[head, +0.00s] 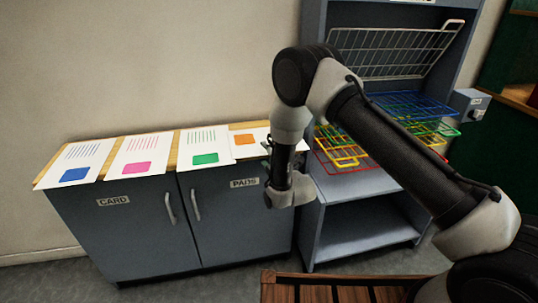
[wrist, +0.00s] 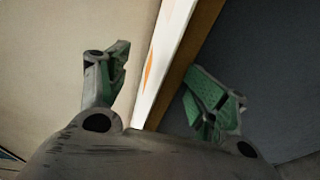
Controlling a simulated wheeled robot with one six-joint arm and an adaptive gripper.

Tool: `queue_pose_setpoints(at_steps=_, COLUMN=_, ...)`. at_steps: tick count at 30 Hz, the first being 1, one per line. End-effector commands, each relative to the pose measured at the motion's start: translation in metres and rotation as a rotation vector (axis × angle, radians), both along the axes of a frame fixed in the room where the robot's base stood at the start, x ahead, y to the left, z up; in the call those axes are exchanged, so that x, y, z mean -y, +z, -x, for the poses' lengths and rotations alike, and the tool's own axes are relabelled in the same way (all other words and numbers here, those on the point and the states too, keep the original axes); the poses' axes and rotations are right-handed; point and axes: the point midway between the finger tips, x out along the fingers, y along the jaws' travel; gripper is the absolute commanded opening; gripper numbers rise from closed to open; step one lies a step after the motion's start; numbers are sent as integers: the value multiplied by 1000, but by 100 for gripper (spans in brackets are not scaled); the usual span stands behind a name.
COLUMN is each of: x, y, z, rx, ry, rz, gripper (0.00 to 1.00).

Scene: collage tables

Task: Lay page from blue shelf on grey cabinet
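The grey cabinet (head: 140,235) stands at left in the head view, with a wooden top. A white page with an orange square (head: 244,140) lies sideways on the right end of that top, partly hidden by my arm. My gripper (head: 268,148) is at the front edge of the top beside this page. In the wrist view my gripper (wrist: 160,88) is open, its fingers apart, with the orange-marked page (wrist: 165,55) seen at a steep slant between them, apparently untouched. The blue wire shelf (head: 412,104) is in the rack at right; I see no page on it.
Three other pages, marked blue (head: 75,174), pink (head: 137,168) and green (head: 205,159), lie in a row on the cabinet top. Red (head: 335,168), yellow and green wire shelves sit below the blue one. A wooden slatted surface (head: 320,291) is at the bottom.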

Motion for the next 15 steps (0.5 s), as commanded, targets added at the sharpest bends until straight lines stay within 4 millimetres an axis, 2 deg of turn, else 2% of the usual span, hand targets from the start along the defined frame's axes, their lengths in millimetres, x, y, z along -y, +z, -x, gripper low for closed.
queue_pose_setpoints(at_steps=4, x=4, y=0, z=14, rx=-2, ry=0, rz=1, gripper=64)
queue_pose_setpoints(at_steps=15, x=19, y=-1, z=69, rx=-3, ry=2, rz=1, gripper=64)
